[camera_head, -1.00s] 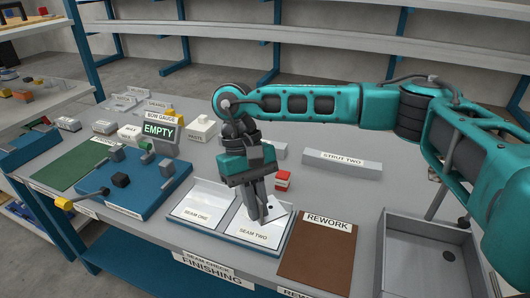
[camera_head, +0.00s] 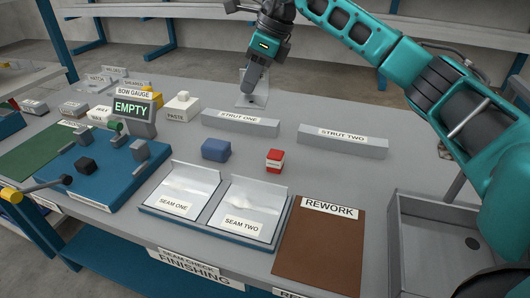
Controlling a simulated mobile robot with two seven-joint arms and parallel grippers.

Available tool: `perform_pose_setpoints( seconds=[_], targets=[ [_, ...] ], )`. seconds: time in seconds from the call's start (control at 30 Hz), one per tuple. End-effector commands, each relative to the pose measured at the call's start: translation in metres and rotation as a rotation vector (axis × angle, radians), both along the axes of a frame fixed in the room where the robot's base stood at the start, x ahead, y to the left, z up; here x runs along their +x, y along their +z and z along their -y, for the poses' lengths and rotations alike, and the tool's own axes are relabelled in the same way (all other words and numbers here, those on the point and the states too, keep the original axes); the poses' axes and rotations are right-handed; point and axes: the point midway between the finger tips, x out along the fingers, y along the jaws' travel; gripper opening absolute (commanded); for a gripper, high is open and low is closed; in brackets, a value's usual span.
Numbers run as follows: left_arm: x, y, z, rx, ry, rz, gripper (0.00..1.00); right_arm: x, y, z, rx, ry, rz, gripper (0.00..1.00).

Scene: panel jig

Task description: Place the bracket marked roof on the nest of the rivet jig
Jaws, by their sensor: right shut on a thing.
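My right gripper (camera_head: 252,78) is shut on a thin grey bracket (camera_head: 253,98) and holds it up above the back of the bench, behind the strut one bar. No roof mark can be read on the bracket at this size. A blue fixture (camera_head: 108,192) with grey blocks, a black block and a lever stands at the left of the bench. My left gripper is not in view.
The seam one and seam two tray (camera_head: 206,226) stands at the front middle, with a brown rework mat (camera_head: 322,245) to its right. A blue block (camera_head: 216,150), a red-and-white container (camera_head: 274,161), strut one (camera_head: 240,124) and strut two (camera_head: 342,142) stand behind. A grey bin (camera_head: 396,240) is at right.

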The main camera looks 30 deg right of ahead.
Motion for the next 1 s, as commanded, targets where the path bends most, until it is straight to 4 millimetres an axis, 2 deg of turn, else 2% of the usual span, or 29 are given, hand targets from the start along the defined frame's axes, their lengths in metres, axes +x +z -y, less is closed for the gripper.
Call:
perform_pose_setpoints(
  seconds=[0.1, 0.2, 0.33, 0.43, 0.57, 0.9, 1.0],
  targets=[
    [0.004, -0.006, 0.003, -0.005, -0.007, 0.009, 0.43, 0.009, 0.007, 0.016, 0.001, -0.240, 0.004, 0.00],
    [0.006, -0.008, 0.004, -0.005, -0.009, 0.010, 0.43, 0.015, 0.013, 0.026, 0.001, -0.396, 0.003, 0.00],
    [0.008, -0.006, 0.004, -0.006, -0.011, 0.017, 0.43, 0.018, 0.018, 0.035, 0.001, -0.520, -0.001, 0.00],
    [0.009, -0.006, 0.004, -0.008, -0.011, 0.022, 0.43, 0.019, 0.012, 0.038, 0.000, -0.559, -0.003, 0.00],
    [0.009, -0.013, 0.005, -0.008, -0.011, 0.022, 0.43, 0.018, -0.015, 0.039, -0.001, -0.566, -0.007, 0.00],
    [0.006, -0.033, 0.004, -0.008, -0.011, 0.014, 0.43, 0.018, -0.105, 0.038, -0.001, -0.563, -0.007, 0.00],
    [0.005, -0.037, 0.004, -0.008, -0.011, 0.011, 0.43, 0.018, -0.123, 0.038, 0.000, -0.563, -0.004, 0.00]
  ],
)
